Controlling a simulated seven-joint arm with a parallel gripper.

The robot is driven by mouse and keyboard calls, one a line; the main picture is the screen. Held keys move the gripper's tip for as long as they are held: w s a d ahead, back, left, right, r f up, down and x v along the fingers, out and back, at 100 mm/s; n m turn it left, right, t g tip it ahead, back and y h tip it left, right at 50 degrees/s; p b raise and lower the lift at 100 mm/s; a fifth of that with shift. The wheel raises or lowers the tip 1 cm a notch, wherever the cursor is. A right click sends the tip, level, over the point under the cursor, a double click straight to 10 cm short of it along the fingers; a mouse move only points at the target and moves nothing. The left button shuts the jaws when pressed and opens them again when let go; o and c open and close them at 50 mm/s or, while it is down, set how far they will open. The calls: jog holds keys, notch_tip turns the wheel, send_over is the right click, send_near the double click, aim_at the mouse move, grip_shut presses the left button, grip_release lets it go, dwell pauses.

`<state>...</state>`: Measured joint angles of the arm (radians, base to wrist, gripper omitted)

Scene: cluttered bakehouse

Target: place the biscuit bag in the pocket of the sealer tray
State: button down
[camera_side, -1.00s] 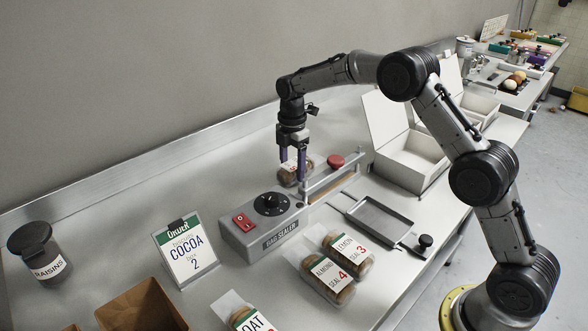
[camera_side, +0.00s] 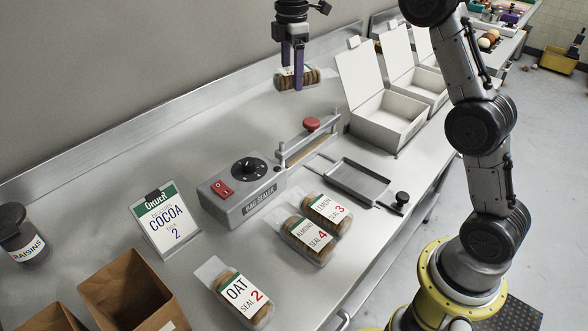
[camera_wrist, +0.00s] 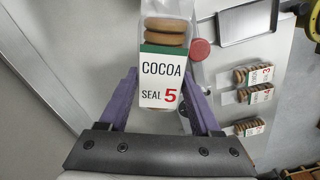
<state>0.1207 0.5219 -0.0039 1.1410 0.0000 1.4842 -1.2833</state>
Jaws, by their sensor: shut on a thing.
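My gripper (camera_side: 292,84) is shut on the cocoa biscuit bag (camera_side: 311,76), a clear bag of brown biscuits, and holds it above the bench near the back wall. In the wrist view the bag (camera_wrist: 163,68) sits between the purple fingers, its label reading COCOA, SEAL 5. The sealer tray (camera_side: 385,183) is a shallow grey metal pan with a black knob, at the right of the bag sealer (camera_side: 238,196). Its pocket looks empty. The tray also shows at the top of the wrist view (camera_wrist: 247,40), to the right of the bag.
Almond, lemon and oat bags (camera_side: 241,293) lie in front of the sealer. An order card (camera_side: 166,222) reads COCOA 2. Open white boxes (camera_side: 388,122) stand behind the tray. A raisins jar (camera_side: 24,240) and brown paper boxes (camera_side: 125,290) are at left.

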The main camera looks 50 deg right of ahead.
aim_at(317, 73)
jog(key=s+m, duration=0.2)
jog(key=m, duration=0.1)
jog(key=s+r+m, duration=0.1)
jog(key=s+m, duration=0.1)
jog(key=m, duration=0.2)
jog(key=s+d+r+m, duration=0.1)
jog(key=s+m, duration=0.1)
jog(key=m, duration=0.1)
jog(key=shift+m, duration=0.3)
jog(key=shift+s+f+m, duration=0.15)
jog(key=shift+f+m, duration=0.05)
jog(key=shift+m, duration=1.2)
